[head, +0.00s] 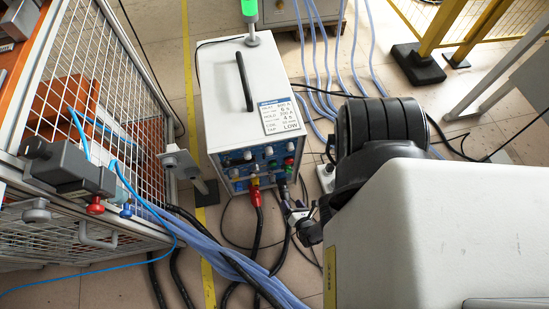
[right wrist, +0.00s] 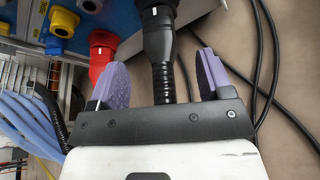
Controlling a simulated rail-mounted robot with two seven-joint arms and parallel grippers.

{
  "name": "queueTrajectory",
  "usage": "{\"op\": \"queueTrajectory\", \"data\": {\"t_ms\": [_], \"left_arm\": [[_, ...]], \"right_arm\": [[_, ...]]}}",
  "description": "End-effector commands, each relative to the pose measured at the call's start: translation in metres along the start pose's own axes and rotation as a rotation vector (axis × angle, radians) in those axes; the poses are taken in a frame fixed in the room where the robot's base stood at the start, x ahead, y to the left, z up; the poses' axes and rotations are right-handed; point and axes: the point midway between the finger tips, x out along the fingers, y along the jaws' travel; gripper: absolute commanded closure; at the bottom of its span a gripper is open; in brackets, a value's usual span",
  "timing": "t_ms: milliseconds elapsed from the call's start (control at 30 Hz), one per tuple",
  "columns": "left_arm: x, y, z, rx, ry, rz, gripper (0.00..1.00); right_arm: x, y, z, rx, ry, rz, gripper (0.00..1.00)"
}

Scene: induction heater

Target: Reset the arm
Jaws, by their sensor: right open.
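My right arm (head: 430,220) fills the right side of the head view. Its gripper (head: 296,212) is low in front of the white induction heater (head: 222,85). In the right wrist view the gripper (right wrist: 162,75) is open, with two purple-padded fingers spread apart. A black plug (right wrist: 158,38) and its cable show between the fingers, with a gap on each side. I cannot tell how deep the plug sits between them. A red plug (right wrist: 102,52) is in the panel left of the fingers. My left gripper is in neither view.
A wire-mesh cage (head: 95,75) stands at the left, with a grey latch box (head: 68,170) on it. Blue hoses (head: 215,250) and black cables cross the floor in front of the heater. A yellow post (head: 432,35) stands at the back right.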

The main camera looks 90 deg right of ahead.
Motion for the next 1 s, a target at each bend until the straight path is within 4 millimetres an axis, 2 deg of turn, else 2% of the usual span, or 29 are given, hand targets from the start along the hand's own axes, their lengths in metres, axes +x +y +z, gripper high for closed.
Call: {"op": "queueTrajectory", "data": {"t_ms": [33,200,400,733,867,1000], "left_arm": [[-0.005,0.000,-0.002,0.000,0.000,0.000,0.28],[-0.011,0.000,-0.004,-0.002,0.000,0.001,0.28],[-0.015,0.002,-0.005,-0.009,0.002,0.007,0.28],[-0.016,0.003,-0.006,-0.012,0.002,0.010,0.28],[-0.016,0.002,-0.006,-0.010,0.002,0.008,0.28],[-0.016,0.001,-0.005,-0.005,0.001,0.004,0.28]], "right_arm": [[-0.012,0.001,0.002,0.000,0.002,0.000,0.27],[-0.041,0.001,0.001,0.001,0.002,0.000,0.27],[-0.064,0.000,0.000,0.001,0.001,0.000,0.27],[-0.074,0.001,0.002,-0.059,-0.016,0.004,0.27],[-0.074,-0.012,0.014,-0.074,-0.095,-0.109,0.27],[-0.068,0.003,0.015,0.050,-0.192,-0.272,0.27]]}}
